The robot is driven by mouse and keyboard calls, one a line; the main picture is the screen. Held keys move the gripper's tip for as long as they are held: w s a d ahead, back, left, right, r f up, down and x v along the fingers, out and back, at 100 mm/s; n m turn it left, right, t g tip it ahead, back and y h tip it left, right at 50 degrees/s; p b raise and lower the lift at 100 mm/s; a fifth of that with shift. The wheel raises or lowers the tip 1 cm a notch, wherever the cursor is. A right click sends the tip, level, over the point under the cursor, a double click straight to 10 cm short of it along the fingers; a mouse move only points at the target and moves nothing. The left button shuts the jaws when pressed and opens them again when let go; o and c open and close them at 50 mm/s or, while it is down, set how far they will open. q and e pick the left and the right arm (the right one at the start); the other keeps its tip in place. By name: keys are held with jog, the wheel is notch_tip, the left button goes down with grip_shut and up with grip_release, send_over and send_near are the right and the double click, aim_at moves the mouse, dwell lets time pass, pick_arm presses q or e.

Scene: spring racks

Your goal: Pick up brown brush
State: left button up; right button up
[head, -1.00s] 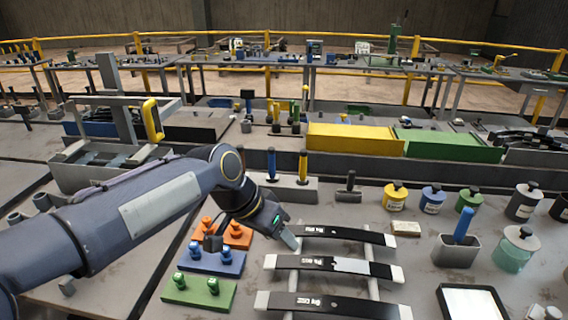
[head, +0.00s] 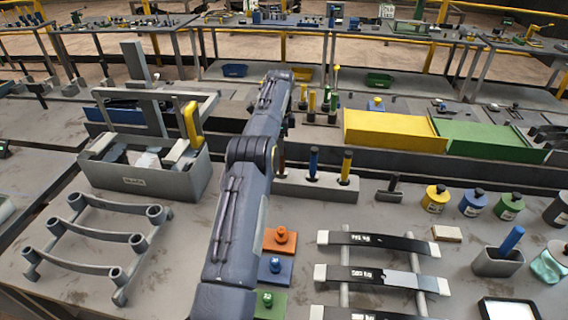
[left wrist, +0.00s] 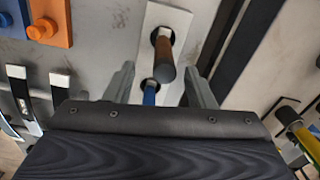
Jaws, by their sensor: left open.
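The brown brush (left wrist: 166,62) stands by its handle in a light grey holder block in the left wrist view. In the head view only a sliver of it shows beside my arm (head: 283,152), in the holder block (head: 330,189) with a blue-handled tool (head: 313,162) and a yellow-handled one (head: 346,165). My left gripper (left wrist: 160,72) is open, its two fingers either side of the brown handle in the picture; I cannot tell the depth between them. The blue handle (left wrist: 150,93) shows lower between the fingers. The gripper is hidden behind my arm in the head view.
A grey bin (head: 150,184) stands left of my arm. A grey curved rack (head: 85,265) lies front left. Orange (head: 279,240) and blue blocks sit just right of the arm. Dark strips (head: 378,277), jars (head: 436,199) and yellow and green trays (head: 395,131) are on the right.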

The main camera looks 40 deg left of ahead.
aim_at(282, 157)
pick_arm(q)
jog(key=f, duration=0.2)
jog(key=f+p, duration=0.1)
jog(key=f, duration=0.3)
jog(key=shift+w+a+f, duration=0.15)
jog(key=shift+w+f, duration=0.05)
jog(key=shift+w, duration=0.05)
jog(key=shift+f, duration=0.4)
jog(key=shift+c, duration=0.2)
jog(key=c, duration=1)
jog(key=shift+c, duration=0.2)
jog(key=shift+r, duration=0.15)
